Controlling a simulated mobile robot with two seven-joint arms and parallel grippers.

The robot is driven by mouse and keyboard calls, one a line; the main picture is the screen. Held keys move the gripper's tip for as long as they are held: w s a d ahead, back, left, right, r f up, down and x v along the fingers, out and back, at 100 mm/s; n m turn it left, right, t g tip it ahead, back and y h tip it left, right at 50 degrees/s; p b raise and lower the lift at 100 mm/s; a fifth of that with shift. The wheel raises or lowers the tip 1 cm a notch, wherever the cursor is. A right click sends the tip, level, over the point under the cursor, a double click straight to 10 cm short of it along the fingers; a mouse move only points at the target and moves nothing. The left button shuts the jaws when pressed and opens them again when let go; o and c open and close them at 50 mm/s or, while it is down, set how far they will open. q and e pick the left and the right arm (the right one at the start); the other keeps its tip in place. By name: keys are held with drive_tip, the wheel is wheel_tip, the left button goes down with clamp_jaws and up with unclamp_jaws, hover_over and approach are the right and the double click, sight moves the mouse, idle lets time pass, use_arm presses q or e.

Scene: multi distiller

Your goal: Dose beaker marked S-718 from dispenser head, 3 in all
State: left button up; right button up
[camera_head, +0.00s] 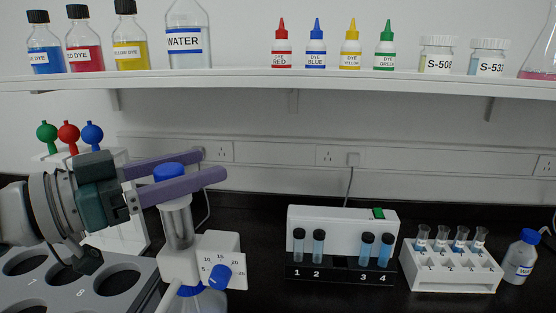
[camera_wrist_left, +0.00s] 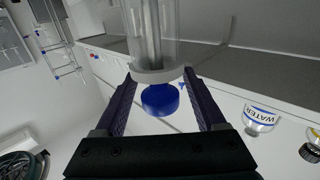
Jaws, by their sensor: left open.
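The dispenser head (camera_head: 178,222) is a clear cylinder with a blue cap (camera_head: 170,172) on top and a white body (camera_head: 215,250) with a blue dial (camera_head: 217,277) below. It stands at the left of the head view, on a bottle with a blue collar. My left gripper (camera_head: 212,165) is open, with one purple finger on each side of the blue cap. In the left wrist view the cap (camera_wrist_left: 160,99) shows between the fingers, and I see gaps beside it. No beaker marked S-718 is readable. My right gripper is not in view.
A grey rack with round holes (camera_head: 138,300) is at the lower left. A numbered tube stand (camera_head: 342,225), a white vial rack (camera_head: 450,272) and a water bottle (camera_head: 520,256) stand to the right. The shelf (camera_head: 290,82) above holds bottles and jars, including S-508 (camera_head: 437,55).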

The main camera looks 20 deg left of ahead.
use_arm(q)
drive_tip(key=shift+w+d, duration=0.15)
drive_tip(key=shift+w, duration=0.1)
drive_tip(key=shift+c, duration=0.3)
clamp_jaws()
idle(1.0)
